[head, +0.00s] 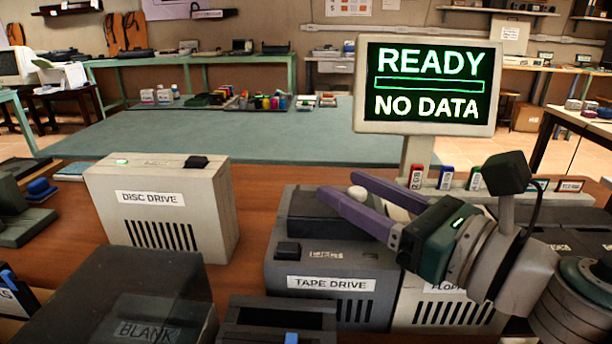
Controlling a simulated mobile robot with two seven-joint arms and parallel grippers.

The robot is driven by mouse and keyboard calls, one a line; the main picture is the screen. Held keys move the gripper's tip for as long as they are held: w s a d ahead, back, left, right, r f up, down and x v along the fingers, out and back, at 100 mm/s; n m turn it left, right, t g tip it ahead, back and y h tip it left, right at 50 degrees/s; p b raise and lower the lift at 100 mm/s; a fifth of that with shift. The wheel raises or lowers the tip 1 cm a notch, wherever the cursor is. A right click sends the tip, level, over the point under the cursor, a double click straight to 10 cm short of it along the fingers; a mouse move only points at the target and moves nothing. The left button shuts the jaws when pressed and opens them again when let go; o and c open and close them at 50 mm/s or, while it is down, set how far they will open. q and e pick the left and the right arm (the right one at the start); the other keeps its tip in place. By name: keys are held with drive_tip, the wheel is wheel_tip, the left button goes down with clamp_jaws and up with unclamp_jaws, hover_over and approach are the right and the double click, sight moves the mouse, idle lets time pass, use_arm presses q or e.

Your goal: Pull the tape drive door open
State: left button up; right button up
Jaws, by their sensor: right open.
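The tape drive (328,305) is a dark grey box with a white "TAPE DRIVE" label and a vent at its lower front. A darker raised part (305,228) sits on its top; I cannot tell whether this is the door or how far it stands open. A small black button (288,250) is at its front left. My right gripper (339,184) comes in from the right, with its two purple fingers apart over the back of the drive's top. A rounded pale piece shows between the fingers. My left gripper is not in view.
A beige disc drive (165,215) stands to the left. A dark box marked "BLANK" (150,300) and a dark open-topped holder (275,318) are in front. A screen (428,85) reads "READY NO DATA" behind. A floppy drive (450,312) stands to the right, partly under my arm.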

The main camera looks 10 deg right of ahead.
clamp_jaws()
idle(1.3)
